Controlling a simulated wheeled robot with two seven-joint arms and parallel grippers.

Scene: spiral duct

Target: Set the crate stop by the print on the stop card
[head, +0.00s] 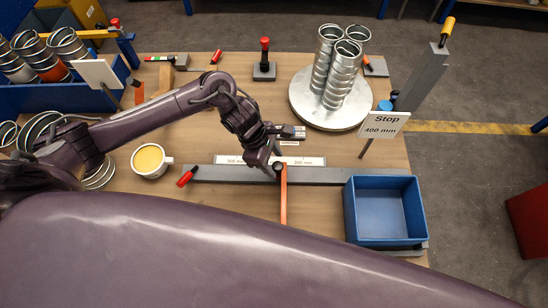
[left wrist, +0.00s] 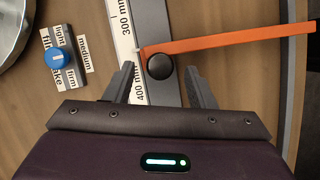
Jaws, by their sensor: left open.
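The stop card (head: 383,125) reads "Stop 400 mm" and stands at the right of the bench. The crate stop is an orange arm (head: 283,195) with a black knob, set on a grey rail (head: 325,176). In the left wrist view the orange arm (left wrist: 235,43) crosses the rail beside a white scale marked 300 mm and 400 mm; the knob (left wrist: 160,67) is just on the near side of it, by the 400 mm print. My left gripper (head: 270,166) is open over the rail, its fingers (left wrist: 160,80) on either side of the knob. Contact cannot be told.
A blue crate (head: 348,215) stands at the rail's right end. A white mug (head: 151,160) sits left of the rail. Metal ducts (head: 340,75) stand on a round plate behind. A block with a blue knob (left wrist: 57,57) and firmness labels lies beside the rail.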

